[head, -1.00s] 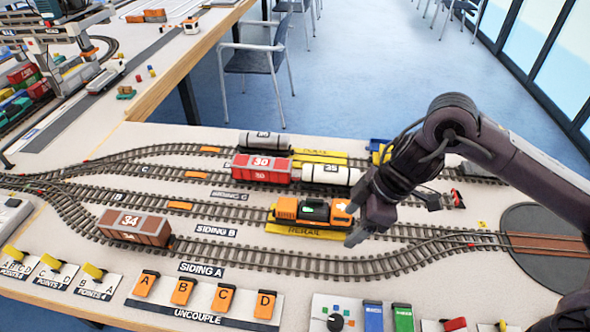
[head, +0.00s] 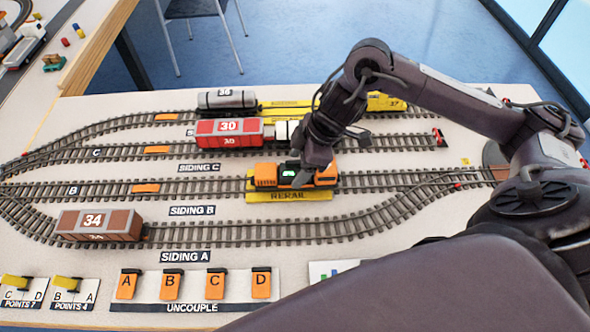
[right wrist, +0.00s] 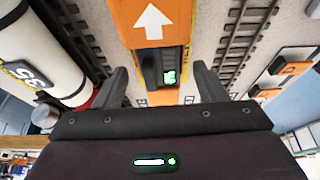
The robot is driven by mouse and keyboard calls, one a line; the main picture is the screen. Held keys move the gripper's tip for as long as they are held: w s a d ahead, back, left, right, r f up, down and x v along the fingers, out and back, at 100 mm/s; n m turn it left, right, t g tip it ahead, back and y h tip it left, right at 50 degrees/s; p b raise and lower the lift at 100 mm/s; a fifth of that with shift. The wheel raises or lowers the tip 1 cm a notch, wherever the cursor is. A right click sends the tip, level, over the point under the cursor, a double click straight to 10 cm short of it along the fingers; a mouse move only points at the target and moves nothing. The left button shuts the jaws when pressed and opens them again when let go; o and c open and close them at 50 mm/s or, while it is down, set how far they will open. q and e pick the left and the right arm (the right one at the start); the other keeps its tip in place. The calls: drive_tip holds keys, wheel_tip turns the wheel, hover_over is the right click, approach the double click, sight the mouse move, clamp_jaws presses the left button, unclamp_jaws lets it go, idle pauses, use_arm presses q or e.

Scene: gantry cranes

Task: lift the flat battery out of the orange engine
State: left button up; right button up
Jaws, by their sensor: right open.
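The orange engine (head: 266,176) stands on the yellow rerail plate (head: 288,197) on siding B. Its dark flat battery with a small green light (head: 288,169) shows in its top. In the right wrist view the battery (right wrist: 152,70) sits in a slot of the orange engine (right wrist: 150,12), below a white arrow. My right gripper (right wrist: 162,84) is open, with one finger to each side of the battery and no visible grip on it. In the head view my right gripper (head: 305,172) is over the engine and hides part of it. My left gripper is not in view.
A red wagon 30 (head: 229,132) and a grey tank wagon (head: 227,100) stand on the tracks behind. A brown wagon 34 (head: 98,225) stands on siding A. Uncouple buttons (head: 194,286) line the front. The track left of the engine is free.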

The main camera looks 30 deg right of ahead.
drive_tip(key=shift+f, duration=0.3)
drive_tip(key=c, duration=1.1)
drive_tip(key=shift+r, duration=0.1)
drive_tip(key=shift+c, duration=0.4)
drive_tip(key=shift+w, duration=0.1)
